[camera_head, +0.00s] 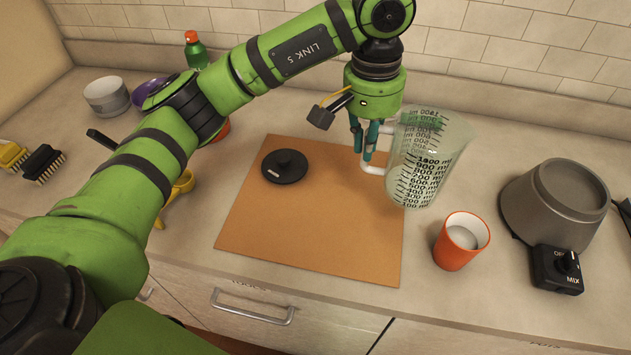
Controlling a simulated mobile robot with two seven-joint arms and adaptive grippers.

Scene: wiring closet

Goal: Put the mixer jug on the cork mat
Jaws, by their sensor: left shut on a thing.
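The mixer jug (428,165) is clear with black measuring marks and a white handle. My left gripper (366,158) is shut on its handle, on the jug's left side. The jug leans a little, with its rim toward the right. It appears at the right edge of the brown cork mat (320,230); I cannot tell whether its base touches anything. My right gripper is not in view.
A black lid (284,166) lies on the mat's back left part. An orange cup (461,241) stands right of the mat, near a grey mixer base (553,203). A green bottle (196,51), bowls (106,96) and brushes (42,163) are left. The mat's front is clear.

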